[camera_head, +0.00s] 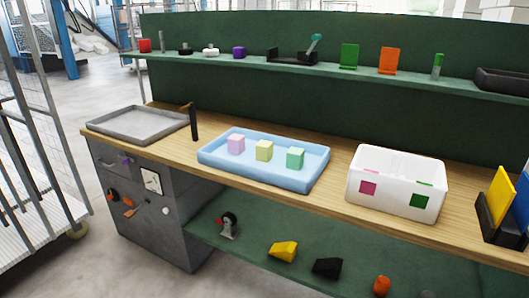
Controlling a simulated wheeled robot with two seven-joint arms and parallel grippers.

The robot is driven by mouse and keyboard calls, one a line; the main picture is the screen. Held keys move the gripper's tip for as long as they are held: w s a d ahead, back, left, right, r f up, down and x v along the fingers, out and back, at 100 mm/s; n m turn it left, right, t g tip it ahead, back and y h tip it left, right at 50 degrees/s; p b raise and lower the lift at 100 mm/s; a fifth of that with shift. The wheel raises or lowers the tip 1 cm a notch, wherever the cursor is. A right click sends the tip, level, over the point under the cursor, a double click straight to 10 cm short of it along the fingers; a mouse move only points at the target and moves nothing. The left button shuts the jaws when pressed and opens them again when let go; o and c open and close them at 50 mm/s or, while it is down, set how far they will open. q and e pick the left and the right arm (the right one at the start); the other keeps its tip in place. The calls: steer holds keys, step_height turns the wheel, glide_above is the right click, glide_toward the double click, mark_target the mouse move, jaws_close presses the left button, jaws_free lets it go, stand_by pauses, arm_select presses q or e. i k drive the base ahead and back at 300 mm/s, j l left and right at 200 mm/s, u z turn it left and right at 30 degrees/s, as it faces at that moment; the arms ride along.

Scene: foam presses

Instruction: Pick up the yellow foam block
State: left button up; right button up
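The yellow foam block (264,150) is a pale yellow cube. It stands in a light blue tray (250,177) on the wooden workbench in the head view. A pink block (236,144) stands to its left and a green block (295,158) to its right, with small gaps between them. Nothing covers the yellow block from this side. Neither of my grippers shows in this view.
A grey tray (138,124) and a black upright post (194,122) stand left of the blue tray. A white bin (396,184) stands to the right, with a black rack (496,217) beyond it. A green shelf (335,71) with small items runs behind.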

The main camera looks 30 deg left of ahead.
mark_target(263, 149)
steer(key=i+j+z, duration=0.15)
steer(key=j+z, duration=0.2)
steer(key=j, duration=0.65)
steer(key=j+z, duration=0.35)
steer(key=j, duration=0.7)
steer(key=k+j+z, duration=0.15)
steer(key=j+z, duration=0.2)
steer(key=j, duration=0.65)
